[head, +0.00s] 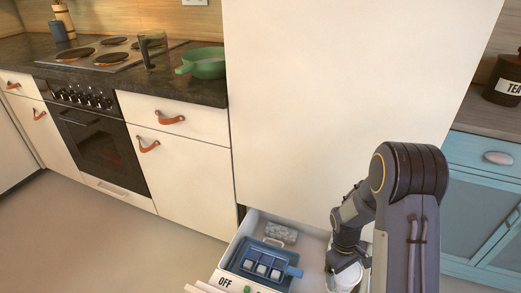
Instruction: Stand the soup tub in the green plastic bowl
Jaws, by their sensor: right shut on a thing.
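The green plastic bowl (205,64) stands on the dark counter, right of the hob and close to the tall white cabinet. A white round tub (347,279), which I take to be the soup tub, is low in the picture, at the right side of the open drawer. My right gripper (343,263) reaches down from above and is shut on the tub. The fingers and part of the tub are hidden by my wrist and arm. My left gripper is out of view.
The open drawer (312,240) holds a blue tray (247,267) and a grey patterned item (281,233). A glass-like upright item (147,50) stands left of the bowl, by the hob (108,52). The tall cabinet (350,100) rises behind the drawer. A dark tea canister (505,83) is at right.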

